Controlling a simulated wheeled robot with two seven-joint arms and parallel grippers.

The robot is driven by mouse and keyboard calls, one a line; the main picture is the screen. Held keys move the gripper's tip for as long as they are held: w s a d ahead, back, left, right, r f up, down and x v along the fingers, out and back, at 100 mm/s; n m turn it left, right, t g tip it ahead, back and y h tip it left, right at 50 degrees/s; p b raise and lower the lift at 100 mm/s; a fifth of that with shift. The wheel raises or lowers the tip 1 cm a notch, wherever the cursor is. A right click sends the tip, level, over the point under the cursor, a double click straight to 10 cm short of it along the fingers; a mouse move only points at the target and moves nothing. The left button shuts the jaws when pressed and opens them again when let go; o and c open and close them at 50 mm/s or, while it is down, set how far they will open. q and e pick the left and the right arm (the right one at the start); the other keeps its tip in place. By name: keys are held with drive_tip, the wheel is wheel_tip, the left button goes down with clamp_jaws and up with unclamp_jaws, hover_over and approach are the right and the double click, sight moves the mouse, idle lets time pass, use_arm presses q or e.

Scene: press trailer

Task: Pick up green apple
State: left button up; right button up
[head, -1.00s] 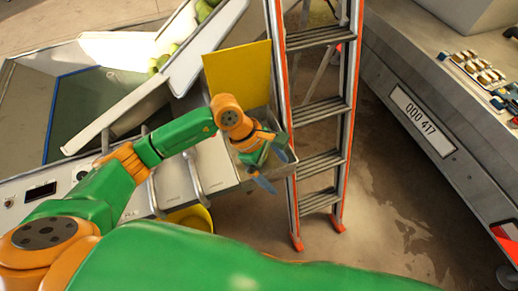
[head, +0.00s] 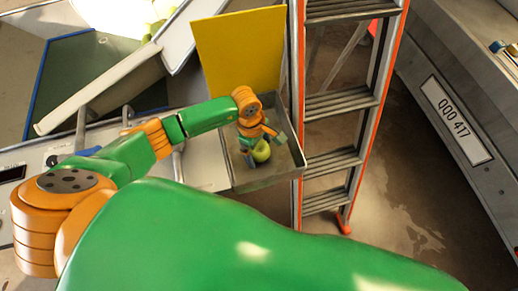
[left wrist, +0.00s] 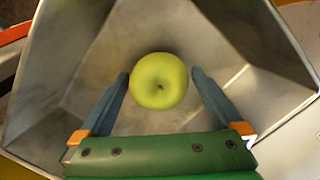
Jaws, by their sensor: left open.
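A green apple (head: 261,151) lies in a grey metal tray (head: 262,178) in the head view, partly hidden by my gripper. In the left wrist view the apple (left wrist: 159,81) shows whole, stem end toward the camera, with the tray's sloping walls (left wrist: 60,60) around it. My left gripper (head: 264,150) is over the tray. Its blue fingers (left wrist: 165,85) are open, one on each side of the apple, with a small gap on the left and right. My right gripper is not in view.
A yellow panel (head: 240,55) stands at the back of the tray. A ladder (head: 340,100) with orange edges stands close to the tray's right side. A trailer with a licence plate (head: 456,120) is farther right.

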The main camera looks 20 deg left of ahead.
use_arm(q)
drive_tip(key=shift+r, duration=0.1)
drive_tip(key=c, duration=1.3)
